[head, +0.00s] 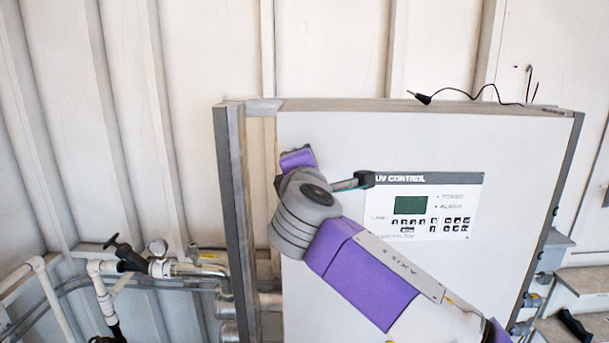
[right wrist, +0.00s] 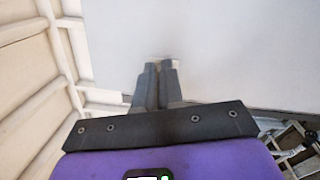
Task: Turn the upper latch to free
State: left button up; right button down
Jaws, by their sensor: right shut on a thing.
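My right gripper (right wrist: 160,68) is shut in the right wrist view, its grey fingers close together against the white cabinet face. A small pale piece, apparently the upper latch (right wrist: 174,63), shows at the fingertips; most of it is hidden, so its angle cannot be told. In the head view my right arm crosses the white cabinet (head: 450,280) from the lower right. Its wrist hides the fingers and the latch; only the purple gripper body shows near the cabinet's left side. My left gripper is not in view.
A UV control panel (head: 427,206) sits on the cabinet front, partly behind my arm. A black cable (head: 470,93) lies on the cabinet top. Shelves (head: 582,279) are at the right.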

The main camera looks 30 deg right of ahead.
jog(key=shift+f+m+b, duration=0.15)
jog(key=shift+m+b, duration=0.45)
jog(key=shift+m, duration=0.35)
jog(key=shift+f+m+b, duration=0.1)
jog(key=shift+m+b, duration=0.45)
jog(key=shift+m, duration=0.4)
jog(key=c, duration=1.3)
grip_release()
jog(key=shift+o, duration=0.2)
jog(key=v, duration=0.7)
jog(key=shift+s+a+b, duration=0.15)
jog(key=shift+s+b, duration=0.15)
jog(key=shift+b, duration=0.1)
